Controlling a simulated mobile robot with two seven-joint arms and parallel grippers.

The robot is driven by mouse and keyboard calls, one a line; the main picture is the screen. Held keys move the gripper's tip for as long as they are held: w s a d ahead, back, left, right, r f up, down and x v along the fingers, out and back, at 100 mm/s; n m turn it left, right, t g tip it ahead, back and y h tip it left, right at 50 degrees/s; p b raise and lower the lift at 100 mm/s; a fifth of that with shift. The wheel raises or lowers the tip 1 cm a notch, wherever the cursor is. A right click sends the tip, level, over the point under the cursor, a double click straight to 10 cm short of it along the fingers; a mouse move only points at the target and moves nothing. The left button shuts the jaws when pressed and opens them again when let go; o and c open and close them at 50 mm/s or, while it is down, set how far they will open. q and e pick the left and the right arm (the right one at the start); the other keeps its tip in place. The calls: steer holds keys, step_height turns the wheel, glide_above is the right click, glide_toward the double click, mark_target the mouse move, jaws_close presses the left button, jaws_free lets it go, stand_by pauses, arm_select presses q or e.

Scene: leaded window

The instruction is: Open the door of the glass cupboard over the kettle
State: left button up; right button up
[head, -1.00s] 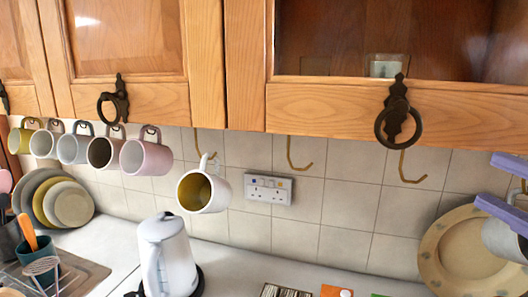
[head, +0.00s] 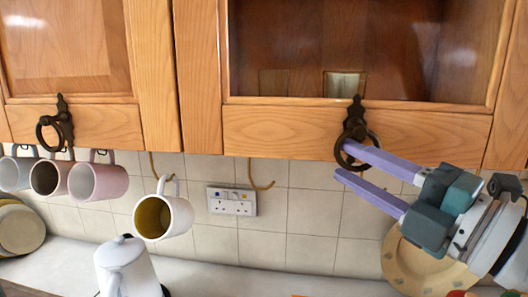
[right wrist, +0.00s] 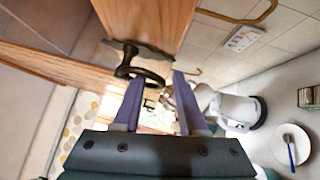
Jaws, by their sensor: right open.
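The glass cupboard door (head: 260,125) is shut, with a wooden frame around a glass pane. Its dark ring handle (head: 355,133) hangs at the lower rail in the head view. My right gripper (head: 340,160) is open, with two purple fingers pointing left. Its upper finger overlaps the ring in the head view; I cannot tell whether they touch. In the right wrist view the ring handle (right wrist: 138,66) appears just beyond the fingertips, nearer the left one. The white kettle (head: 122,265) stands on the counter at lower left. My left gripper is not in view.
Several mugs hang under the cupboards; a white mug with a yellow inside (head: 162,217) hangs left of the white socket (head: 232,201). A solid wooden door (head: 70,118) is at left. A round patterned plate (head: 410,268) leans at the right, behind my arm.

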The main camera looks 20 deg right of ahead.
steer(key=shift+w, duration=0.1)
jaws_close()
stand_by(0.3)
stand_by(1.1)
